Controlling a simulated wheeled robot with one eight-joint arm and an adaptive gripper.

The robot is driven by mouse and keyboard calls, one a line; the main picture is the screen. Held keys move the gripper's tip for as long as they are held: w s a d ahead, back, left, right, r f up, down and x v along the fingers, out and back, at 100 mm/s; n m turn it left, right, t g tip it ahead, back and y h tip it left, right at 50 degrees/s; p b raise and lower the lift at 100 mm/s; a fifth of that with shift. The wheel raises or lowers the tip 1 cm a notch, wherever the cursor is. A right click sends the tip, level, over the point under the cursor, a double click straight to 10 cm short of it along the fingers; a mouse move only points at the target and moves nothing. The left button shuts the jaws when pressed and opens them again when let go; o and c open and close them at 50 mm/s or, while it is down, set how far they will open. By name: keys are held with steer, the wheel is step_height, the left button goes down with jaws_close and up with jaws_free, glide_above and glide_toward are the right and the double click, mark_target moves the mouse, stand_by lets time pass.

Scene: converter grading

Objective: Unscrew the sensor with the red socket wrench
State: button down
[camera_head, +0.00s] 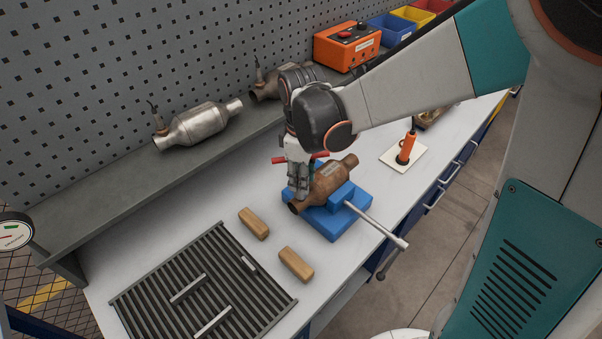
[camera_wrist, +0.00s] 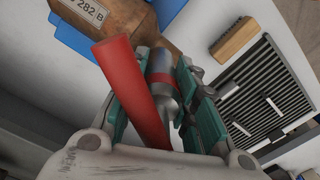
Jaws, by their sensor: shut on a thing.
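My gripper (camera_head: 299,188) points down at the left end of a rusty brown converter (camera_head: 332,178), which is clamped in a blue vise (camera_head: 330,222). It is shut on the red socket wrench (camera_head: 279,160), whose red cross handle sticks out on both sides above the fingers. In the wrist view, the red bar (camera_wrist: 130,90) and the silver socket with a red band (camera_wrist: 161,85) show beside the green finger pads. The socket's far end is at the converter (camera_wrist: 118,18), labelled "282 B". The sensor is hidden; I cannot tell whether the socket sits on it.
Two wooden blocks (camera_head: 254,223) and a slatted black rack (camera_head: 200,285) are left of the vise. The vise's handle (camera_head: 377,225) reaches over the front edge. An orange tool (camera_head: 407,147) stands on a white pad (camera_head: 404,158). More converters (camera_head: 200,124) lie on the shelf.

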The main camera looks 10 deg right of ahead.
steer(key=n, duration=0.5)
steer(key=shift+n+b, duration=0.35)
steer(key=shift+n, duration=0.05)
steer(key=n, duration=0.5)
steer(key=shift+w+n+b, duration=0.15)
steer(key=shift+n+b, duration=0.15)
steer(key=n, duration=0.5)
steer(key=shift+n, duration=0.4)
